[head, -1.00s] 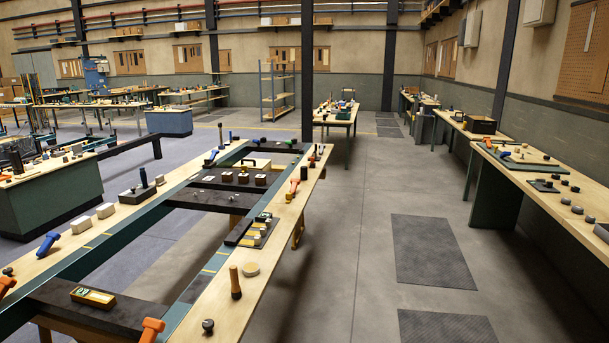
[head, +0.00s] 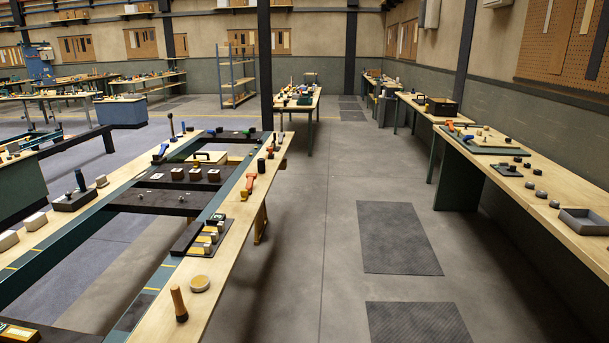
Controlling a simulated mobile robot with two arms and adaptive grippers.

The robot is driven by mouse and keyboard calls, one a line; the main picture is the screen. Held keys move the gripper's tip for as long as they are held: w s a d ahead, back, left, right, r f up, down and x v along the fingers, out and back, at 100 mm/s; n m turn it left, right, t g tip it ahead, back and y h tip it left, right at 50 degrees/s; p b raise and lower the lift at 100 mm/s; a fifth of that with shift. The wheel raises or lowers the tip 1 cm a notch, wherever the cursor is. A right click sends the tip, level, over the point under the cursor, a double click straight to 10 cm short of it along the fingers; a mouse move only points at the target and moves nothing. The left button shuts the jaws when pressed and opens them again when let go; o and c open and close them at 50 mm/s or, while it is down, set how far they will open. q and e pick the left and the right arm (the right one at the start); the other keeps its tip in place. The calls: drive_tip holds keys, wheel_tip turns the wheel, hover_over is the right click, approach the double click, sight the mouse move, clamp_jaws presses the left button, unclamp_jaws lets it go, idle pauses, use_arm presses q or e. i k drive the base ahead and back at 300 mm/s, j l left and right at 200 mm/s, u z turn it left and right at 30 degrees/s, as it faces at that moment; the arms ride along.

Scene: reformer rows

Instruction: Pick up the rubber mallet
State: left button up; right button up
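I cannot pick out a rubber mallet for certain; several tools are too small to tell apart. An upright tool with a wooden handle (head: 178,304) stands near the front end of the long left bench (head: 218,262). An orange-red tool (head: 249,184) lies farther back along that bench's right edge. A small orange item (head: 450,125) lies on the right bench (head: 497,178). Neither of my grippers is in view.
A wide clear aisle (head: 320,240) runs between the benches, with flat dark mats (head: 398,238) on its floor. A grey open tray (head: 585,221) sits on the right bench. A dark post (head: 265,65) and another table (head: 301,104) stand ahead.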

sight(261, 162)
drive_tip(key=i+z, duration=0.25)
drive_tip(key=i, duration=1.75)
drive_tip(key=i+u, duration=0.15)
drive_tip(key=i, duration=0.35)
drive_tip(key=i+l+u, duration=0.15)
drive_tip(key=i, duration=0.35)
drive_tip(key=i+l+u, duration=0.2)
drive_tip(key=i, duration=0.25)
drive_tip(key=i+l+u, duration=0.15)
drive_tip(key=i, duration=0.35)
drive_tip(key=l, duration=0.1)
